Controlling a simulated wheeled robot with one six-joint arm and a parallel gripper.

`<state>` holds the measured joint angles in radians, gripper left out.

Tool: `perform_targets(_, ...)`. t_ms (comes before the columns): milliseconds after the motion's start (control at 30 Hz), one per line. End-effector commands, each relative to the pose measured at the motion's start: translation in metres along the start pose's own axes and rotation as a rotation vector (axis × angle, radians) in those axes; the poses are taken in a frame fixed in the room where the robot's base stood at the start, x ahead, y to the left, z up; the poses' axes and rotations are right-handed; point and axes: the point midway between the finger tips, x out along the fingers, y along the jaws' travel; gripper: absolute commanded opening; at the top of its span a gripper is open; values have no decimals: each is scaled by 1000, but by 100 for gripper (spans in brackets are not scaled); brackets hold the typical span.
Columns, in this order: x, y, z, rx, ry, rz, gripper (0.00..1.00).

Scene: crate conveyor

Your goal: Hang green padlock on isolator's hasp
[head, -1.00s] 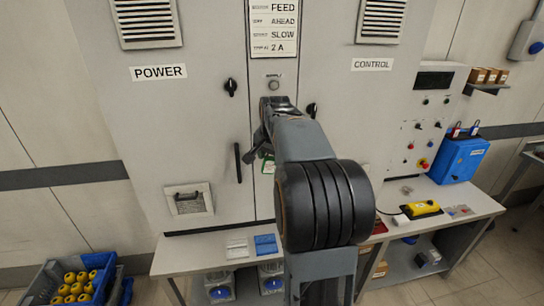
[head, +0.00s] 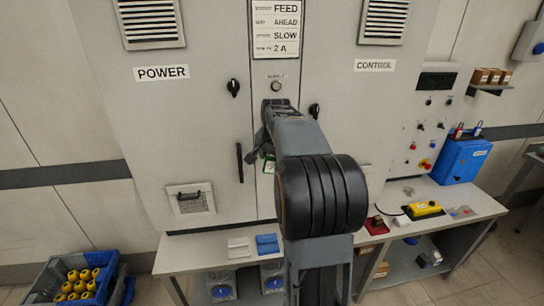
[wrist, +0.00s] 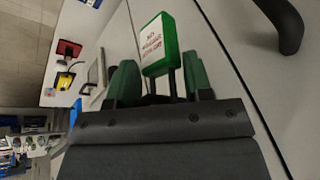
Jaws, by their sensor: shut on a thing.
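The green padlock (wrist: 158,45) has a white label with writing on its front. It shows in the wrist view between and beyond the green fingers of my gripper (wrist: 162,85), its dark shackle running down between them. In the head view only a small green and white part of the padlock (head: 268,165) shows beside my arm. My gripper (head: 264,145) is shut on it, in front of the cabinet and right of a black vertical door handle (head: 240,162). I cannot make out the isolator's hasp. Black rotary knobs show left (head: 233,88) and right (head: 314,110) of my arm.
The grey cabinet (head: 200,120) fills the middle. A bench (head: 205,262) stands along its foot. At right are a blue box (head: 462,160) with small padlocks on top and a yellow pendant (head: 423,209). A blue crate (head: 48,282) of yellow items is at lower left.

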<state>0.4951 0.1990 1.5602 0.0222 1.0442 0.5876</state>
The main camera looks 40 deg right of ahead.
Motion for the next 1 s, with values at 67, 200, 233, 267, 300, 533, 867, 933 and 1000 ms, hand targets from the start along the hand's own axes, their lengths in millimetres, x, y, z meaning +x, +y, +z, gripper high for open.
perform_targets(67,0,0,0,0,0,0,21)
perform_targets(200,0,0,0,0,0,0,21)
perform_targets(233,0,0,0,0,0,0,21)
perform_targets(267,0,0,0,0,0,0,48)
perform_targets(300,0,0,0,0,0,0,52)
perform_targets(533,0,0,0,0,0,0,74)
perform_targets(867,-4,0,0,0,1,-1,76)
perform_targets(933,-10,0,-1,0,3,-2,76)
perform_targets(1000,-21,0,0,0,4,-3,76)
